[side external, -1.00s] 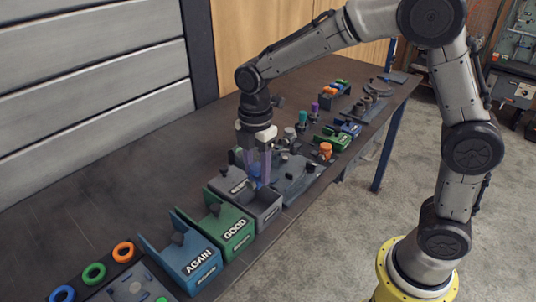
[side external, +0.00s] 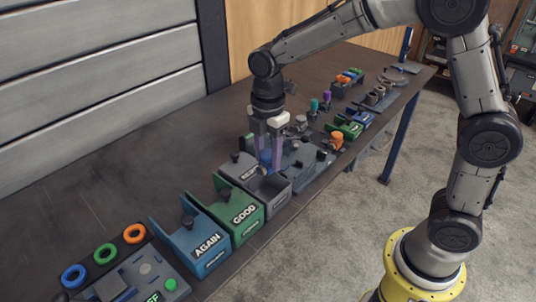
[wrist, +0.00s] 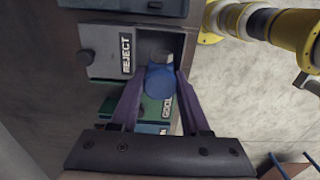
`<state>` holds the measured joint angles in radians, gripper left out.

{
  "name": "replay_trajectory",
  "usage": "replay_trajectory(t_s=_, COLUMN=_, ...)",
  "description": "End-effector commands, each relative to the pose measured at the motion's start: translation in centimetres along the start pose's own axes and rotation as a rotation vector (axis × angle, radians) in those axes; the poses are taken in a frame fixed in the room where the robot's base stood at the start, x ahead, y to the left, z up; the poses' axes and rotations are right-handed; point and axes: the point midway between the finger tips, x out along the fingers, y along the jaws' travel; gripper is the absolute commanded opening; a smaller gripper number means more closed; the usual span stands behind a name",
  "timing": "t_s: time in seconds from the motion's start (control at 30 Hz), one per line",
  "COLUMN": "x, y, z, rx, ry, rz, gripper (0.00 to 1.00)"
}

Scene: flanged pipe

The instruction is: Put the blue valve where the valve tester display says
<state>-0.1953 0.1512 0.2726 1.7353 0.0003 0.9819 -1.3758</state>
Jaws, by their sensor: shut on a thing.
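My gripper (side external: 268,165) is shut on the blue valve (wrist: 160,82), which sits between its purple fingertips. In the side view the blue valve (side external: 265,157) is held over the grey REJECT bin (side external: 278,188). In the wrist view the open bay of the REJECT bin (wrist: 181,48) lies just past the valve; I cannot tell whether they touch. The green GOOD bin (side external: 239,212) and blue AGAIN bin (side external: 205,243) stand nearer the camera. A panel with green lit text (side external: 153,298) shows at the bottom edge, cut off and not fully readable.
Blue, green and orange rings (side external: 105,253) lie beside the panel. Behind the gripper are a grey fixture (side external: 306,163), an orange-topped part (side external: 336,140) and several other small parts. The left of the dark table (side external: 120,165) is clear.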

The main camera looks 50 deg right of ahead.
Motion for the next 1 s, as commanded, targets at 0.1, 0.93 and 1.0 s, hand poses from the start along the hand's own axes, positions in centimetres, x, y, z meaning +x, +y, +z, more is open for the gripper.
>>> replay_trajectory(t_s=0.1, x=0.0, y=0.0, z=0.0, rx=0.000, ry=0.000, rz=0.001, gripper=0.00)
replay_trajectory(t_s=0.93, x=3.6, y=0.0, z=0.0, rx=0.000, ry=0.000, rz=0.001, gripper=0.00)
replay_trajectory(t_s=1.0, x=3.9, y=0.0, z=0.0, rx=0.000, ry=0.000, rz=0.001, gripper=0.00)
